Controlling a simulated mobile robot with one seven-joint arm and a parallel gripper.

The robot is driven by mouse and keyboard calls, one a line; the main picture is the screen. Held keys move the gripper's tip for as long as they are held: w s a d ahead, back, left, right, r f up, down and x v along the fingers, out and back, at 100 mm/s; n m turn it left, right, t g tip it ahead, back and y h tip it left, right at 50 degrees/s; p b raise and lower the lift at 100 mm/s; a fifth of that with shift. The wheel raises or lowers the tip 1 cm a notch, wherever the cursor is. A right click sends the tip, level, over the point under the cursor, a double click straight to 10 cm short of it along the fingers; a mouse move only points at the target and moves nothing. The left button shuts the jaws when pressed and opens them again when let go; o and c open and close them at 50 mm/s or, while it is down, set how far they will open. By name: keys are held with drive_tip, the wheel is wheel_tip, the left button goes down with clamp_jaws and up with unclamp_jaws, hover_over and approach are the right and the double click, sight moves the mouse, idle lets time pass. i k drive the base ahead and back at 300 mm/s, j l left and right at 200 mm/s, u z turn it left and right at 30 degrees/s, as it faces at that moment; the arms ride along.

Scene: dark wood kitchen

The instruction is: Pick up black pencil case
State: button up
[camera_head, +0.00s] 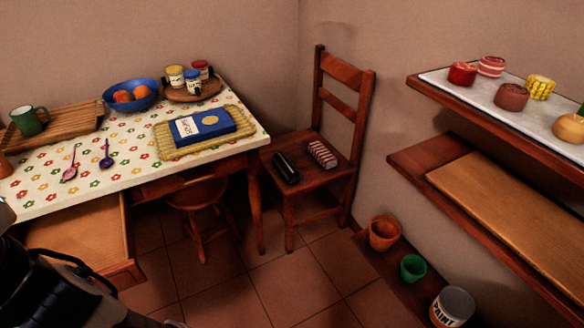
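A black pencil case (286,168) lies on the left part of the seat of a wooden chair (330,171) against the back wall. It is long and narrow, with a lighter streak along its top. A red and white striped case (322,154) lies beside it to the right, a little apart. Part of my dark arm shows at the lower left corner, well away from the chair. My gripper's fingers do not show.
A table with a flowered cloth (110,178) stands left, holding a blue box (208,125), bowl and trays. A stool (197,194) is under it; an open drawer (75,235) juts out. Shelves (520,205) are right, with pots and a paint can (453,306) below. Tiled floor before the chair is clear.

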sight(290, 170)
drive_tip(key=i+j+z, duration=0.4)
drive_tip(key=i, duration=0.55)
drive_tip(key=i+j+z, duration=0.45)
drive_tip(key=i+j, duration=0.45)
